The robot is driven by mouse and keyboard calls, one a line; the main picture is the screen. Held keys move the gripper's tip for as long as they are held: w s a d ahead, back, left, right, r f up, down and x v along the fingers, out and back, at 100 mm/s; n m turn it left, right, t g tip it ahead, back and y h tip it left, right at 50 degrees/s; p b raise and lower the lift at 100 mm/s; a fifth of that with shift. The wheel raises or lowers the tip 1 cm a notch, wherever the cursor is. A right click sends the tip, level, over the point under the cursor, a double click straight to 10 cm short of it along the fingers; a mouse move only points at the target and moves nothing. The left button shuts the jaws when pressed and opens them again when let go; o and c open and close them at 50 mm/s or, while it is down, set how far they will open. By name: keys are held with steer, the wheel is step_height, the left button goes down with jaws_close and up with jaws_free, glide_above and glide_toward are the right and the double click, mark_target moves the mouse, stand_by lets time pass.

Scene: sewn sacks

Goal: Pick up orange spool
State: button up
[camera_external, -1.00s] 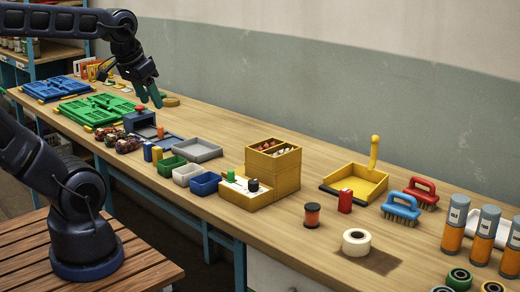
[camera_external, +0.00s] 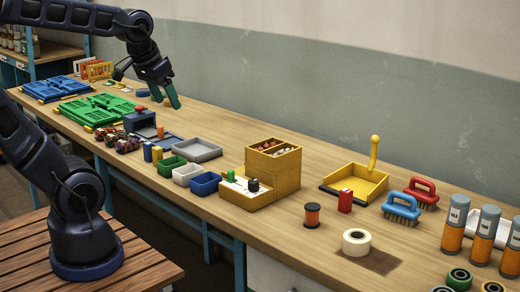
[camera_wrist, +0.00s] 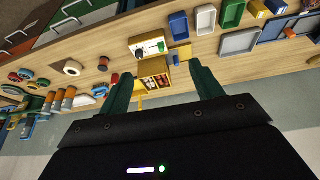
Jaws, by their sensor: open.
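The orange spool (camera_external: 312,215) stands upright near the front edge of the table, with dark ends and an orange-red middle. It also shows in the wrist view (camera_wrist: 103,64), left of the fingers. My gripper (camera_external: 168,101) is at the far left part of the table, raised above it and well away from the spool. Its two green fingers are spread apart in the wrist view (camera_wrist: 160,80), with nothing between them.
A red block (camera_external: 345,201) stands close to the right of the spool, and a white tape roll (camera_external: 356,242) lies in front of it. A yellow drawer box (camera_external: 285,180) is to its left. A yellow dustpan (camera_external: 358,182) and brushes (camera_external: 403,207) lie beyond.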

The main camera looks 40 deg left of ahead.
steer(key=w+d+f+m, duration=0.1)
steer(key=w+d+f, duration=0.2)
steer(key=w+d, duration=0.35)
steer(key=m+h, duration=0.1)
steer(key=m, duration=0.2)
glide_toward(312, 206)
steer(key=f, duration=0.2)
steer(key=shift+g, duration=0.3)
steer(key=shift+w+x, duration=0.2)
steer(key=shift+x, duration=2.45)
steer(key=shift+w+x, duration=0.25)
steer(key=shift+x, duration=2.4)
steer(key=shift+d+r, duration=0.15)
steer(key=shift+r, duration=0.05)
steer(key=c, duration=1.1)
steer(key=shift+o, duration=0.2)
steer(key=shift+r, duration=0.1)
